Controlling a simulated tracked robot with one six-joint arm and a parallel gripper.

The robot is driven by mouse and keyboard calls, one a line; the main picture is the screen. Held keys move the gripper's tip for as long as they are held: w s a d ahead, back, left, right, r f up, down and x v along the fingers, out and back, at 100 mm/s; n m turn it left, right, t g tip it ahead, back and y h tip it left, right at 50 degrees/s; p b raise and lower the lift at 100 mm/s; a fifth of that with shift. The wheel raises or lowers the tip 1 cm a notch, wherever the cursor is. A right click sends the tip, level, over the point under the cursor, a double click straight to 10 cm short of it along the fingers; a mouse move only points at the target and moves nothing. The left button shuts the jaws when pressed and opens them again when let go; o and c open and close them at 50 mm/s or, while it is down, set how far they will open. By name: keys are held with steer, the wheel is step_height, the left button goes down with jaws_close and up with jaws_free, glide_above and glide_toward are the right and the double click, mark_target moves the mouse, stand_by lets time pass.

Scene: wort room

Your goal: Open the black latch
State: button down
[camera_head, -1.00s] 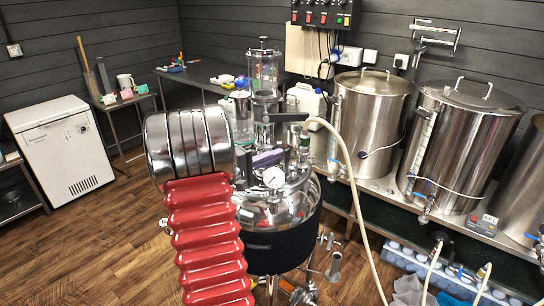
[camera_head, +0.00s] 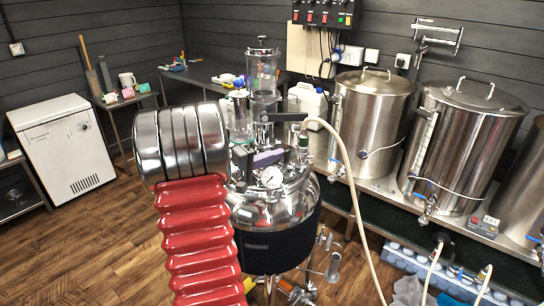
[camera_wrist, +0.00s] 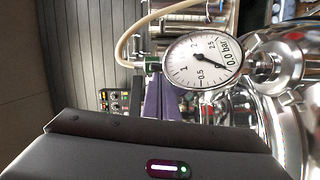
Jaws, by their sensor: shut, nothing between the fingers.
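A black lever-like handle (camera_head: 283,117), probably the black latch, lies roughly level above the kettle lid in the head view. I cannot make it out in the wrist view. My gripper (camera_head: 272,158) shows as shut purple fingers on a dark body, below the handle in the picture and behind the pressure gauge. In the wrist view its purple fingers (camera_wrist: 158,95) rise from my dark gripper housing beside the round gauge (camera_wrist: 203,61). Nothing shows between them, and I see no contact with the handle. The steel kettle (camera_head: 295,207) stands under it, partly hidden by my arm.
A pale hose (camera_head: 352,175) curves down from a green fitting (camera_head: 303,140) right of the handle. A clear cylinder (camera_head: 263,72) stands above the lid. Large steel tanks (camera_head: 370,110) stand on a bench at the right. Open wooden floor lies at the left.

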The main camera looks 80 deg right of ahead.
steer(key=shift+d, duration=0.1)
steer(key=shift+w+d, duration=0.25)
steer(key=shift+w, duration=0.4)
steer(key=w, duration=0.3)
steer(key=shift+d+r, duration=0.15)
steer(key=shift+d, duration=0.25)
steer(key=v, duration=0.9)
steer(key=shift+a, duration=0.2)
